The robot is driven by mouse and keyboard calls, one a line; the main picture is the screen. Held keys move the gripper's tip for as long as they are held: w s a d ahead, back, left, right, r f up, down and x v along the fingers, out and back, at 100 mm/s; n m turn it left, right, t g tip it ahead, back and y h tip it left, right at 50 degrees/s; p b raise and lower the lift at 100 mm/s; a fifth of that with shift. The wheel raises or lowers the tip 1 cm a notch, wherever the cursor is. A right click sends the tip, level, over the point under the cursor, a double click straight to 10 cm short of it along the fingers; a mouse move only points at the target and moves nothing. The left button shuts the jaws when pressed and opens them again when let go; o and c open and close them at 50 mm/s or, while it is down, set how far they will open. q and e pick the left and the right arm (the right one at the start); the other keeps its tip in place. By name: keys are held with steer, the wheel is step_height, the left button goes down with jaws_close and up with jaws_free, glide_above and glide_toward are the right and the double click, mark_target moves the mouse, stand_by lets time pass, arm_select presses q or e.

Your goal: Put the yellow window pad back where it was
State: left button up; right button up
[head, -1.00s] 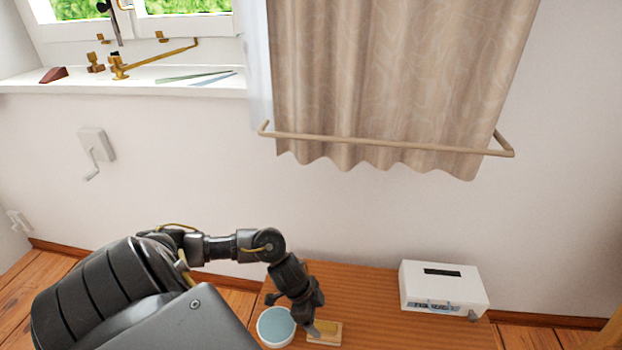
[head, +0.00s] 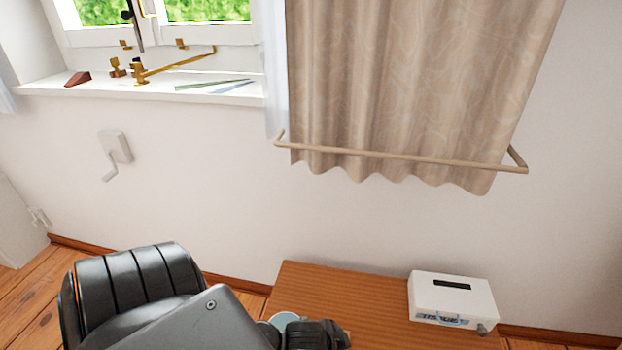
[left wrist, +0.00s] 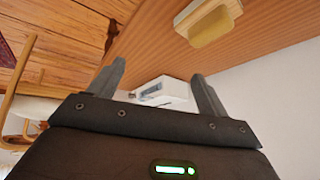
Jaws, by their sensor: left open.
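The yellow pad (left wrist: 212,27), on a pale backing, lies on the brown wooden table near the top of the left wrist view. In the head view my left arm covers almost all of it. My left gripper (left wrist: 157,76) is open, with nothing between its fingers. The pad is beyond the fingertips, up and to the right in the wrist view, and apart from them. The white slotted box (left wrist: 165,92) shows behind the fingers. My right gripper is not in view.
The window sill (head: 150,92) carries a reddish wedge (head: 79,78), a brass stay (head: 175,66) and thin strips. A curtain (head: 400,90) hangs right of it.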

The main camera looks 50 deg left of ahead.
arm_select(q)
steer(key=s+a+f+n+g+y, duration=0.1)
steer(key=s+f+n+g, duration=0.1)
steer(key=s, duration=0.7)
steer(key=shift+a+n+g, duration=0.25)
steer(key=shift+n+g, duration=0.35)
steer(key=shift+n, duration=0.1)
steer(key=shift+s+r, duration=0.1)
